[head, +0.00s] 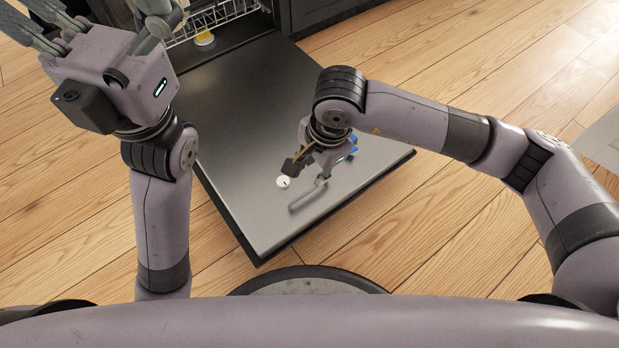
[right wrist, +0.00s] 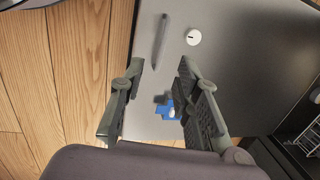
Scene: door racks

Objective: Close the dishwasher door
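The dishwasher door (head: 235,105) is folded down open, its grey inner face up. A grey bar-like piece (head: 308,196) and a white round cap (head: 283,182) are near its outer end; the bar (right wrist: 160,40) and cap (right wrist: 193,37) also show in the right wrist view. My right gripper (head: 308,174) is over this outer part of the door, and in the right wrist view its fingers (right wrist: 160,65) are apart with nothing between the tips. My left gripper (head: 100,25) is at the upper left, its fingers spread and partly cut off by the frame.
A white wire rack (head: 210,18) shows inside the dishwasher, with a yellow-topped round part (head: 204,38) by the door's hinge end. A blue part (right wrist: 166,108) sits on the door below my right gripper. Wooden floor (head: 440,220) lies open on both sides of the door.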

